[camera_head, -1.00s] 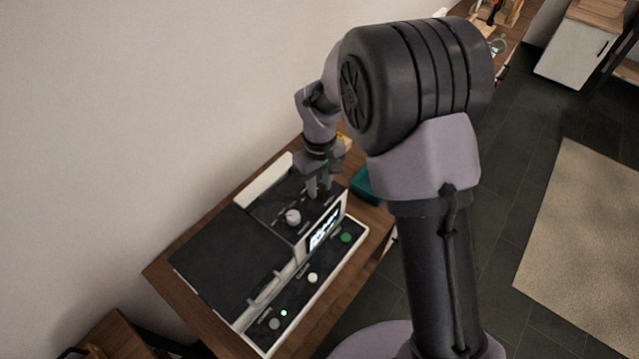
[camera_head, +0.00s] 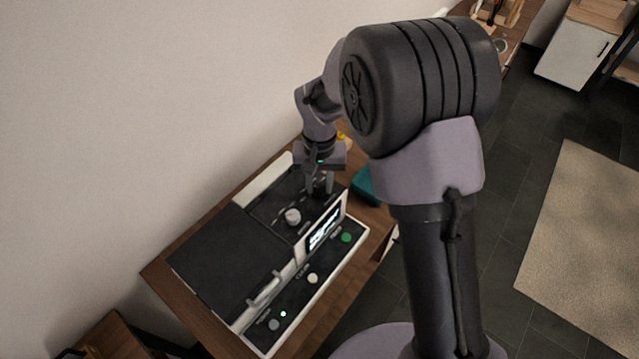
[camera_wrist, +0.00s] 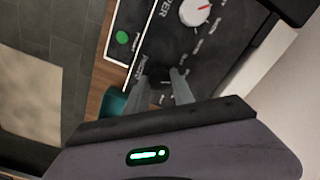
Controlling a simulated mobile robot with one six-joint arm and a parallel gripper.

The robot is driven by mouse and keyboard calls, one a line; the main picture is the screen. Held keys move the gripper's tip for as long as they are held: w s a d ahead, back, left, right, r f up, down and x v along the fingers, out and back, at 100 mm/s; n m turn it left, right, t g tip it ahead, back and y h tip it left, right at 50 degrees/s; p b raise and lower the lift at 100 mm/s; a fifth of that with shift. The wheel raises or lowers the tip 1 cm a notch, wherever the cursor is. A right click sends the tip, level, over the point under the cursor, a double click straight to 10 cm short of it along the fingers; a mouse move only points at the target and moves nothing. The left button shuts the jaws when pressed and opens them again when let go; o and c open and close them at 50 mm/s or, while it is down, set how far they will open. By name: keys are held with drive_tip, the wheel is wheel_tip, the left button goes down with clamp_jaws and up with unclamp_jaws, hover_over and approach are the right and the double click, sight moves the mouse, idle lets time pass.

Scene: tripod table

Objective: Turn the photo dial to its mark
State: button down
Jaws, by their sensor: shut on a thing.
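My gripper (camera_head: 319,192) points down at the far right end of the printer's dark top panel (camera_head: 268,207). Its two fingers are shut on the photo dial, which is mostly hidden between them; its pointer and mark cannot be read. In the wrist view the fingertips of my gripper (camera_wrist: 162,76) are at the panel, beside small white lettering.
The printer has a lit screen (camera_head: 325,229), a green button (camera_head: 346,238) and a white button (camera_head: 313,278) along its front. A teal object (camera_head: 366,184) lies on the wooden table (camera_head: 172,265) close to the gripper. A wall rises behind the printer.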

sight(320, 188)
drive_tip(key=shift+m, duration=0.3)
drive_tip(key=c, duration=1.1)
unclamp_jaws()
wheel_tip(320, 188, up, 18)
drive_tip(key=p, duration=0.5)
drive_tip(key=shift+f, duration=0.25)
